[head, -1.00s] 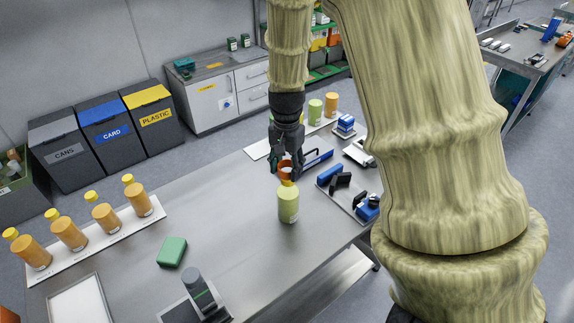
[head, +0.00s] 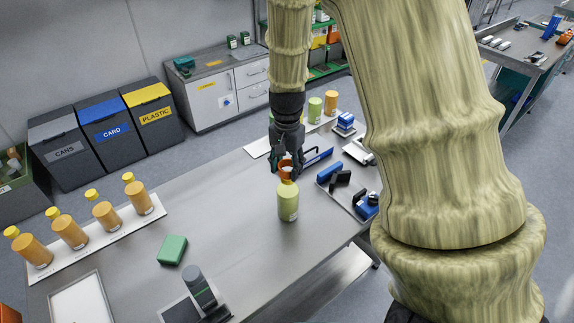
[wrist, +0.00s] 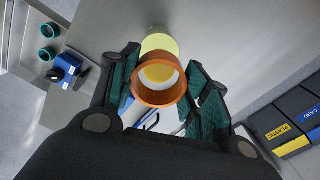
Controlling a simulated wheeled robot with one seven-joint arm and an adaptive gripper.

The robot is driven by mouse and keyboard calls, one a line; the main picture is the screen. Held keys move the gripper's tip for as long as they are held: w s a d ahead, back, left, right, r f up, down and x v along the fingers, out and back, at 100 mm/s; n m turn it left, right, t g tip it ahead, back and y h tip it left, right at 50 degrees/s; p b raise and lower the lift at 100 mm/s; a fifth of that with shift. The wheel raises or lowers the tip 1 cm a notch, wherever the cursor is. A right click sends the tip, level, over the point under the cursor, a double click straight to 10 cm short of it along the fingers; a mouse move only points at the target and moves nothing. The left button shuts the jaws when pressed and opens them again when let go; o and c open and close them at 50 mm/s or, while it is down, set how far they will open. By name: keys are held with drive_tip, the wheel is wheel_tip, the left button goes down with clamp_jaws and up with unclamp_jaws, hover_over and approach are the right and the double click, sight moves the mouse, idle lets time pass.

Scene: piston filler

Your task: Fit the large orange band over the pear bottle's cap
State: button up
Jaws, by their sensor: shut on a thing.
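My gripper (head: 287,158) points down over the table and is shut on the large orange band (head: 286,169). In the wrist view the band (wrist: 158,95) is an open ring between the two green-padded fingers (wrist: 160,90). The pear bottle (head: 288,203) is pale green and stands upright on the table directly below. I cannot tell whether band and cap touch.
Several orange bottles with yellow caps stand on a white strip (head: 110,237) at left. A green block (head: 172,250) and a grey device (head: 199,287) are at the front. Blue and black parts lie on a tray (head: 350,199) to the right. The table between is clear.

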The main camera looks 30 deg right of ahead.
drive_tip(key=shift+f+b, duration=0.65)
drive_tip(key=shift+f, duration=1.25)
idle(0.8)
drive_tip(key=o, duration=0.8)
drive_tip(key=shift+r, duration=0.1)
drive_tip(key=shift+r+p, duration=3.85)
drive_tip(key=shift+r, duration=0.55)
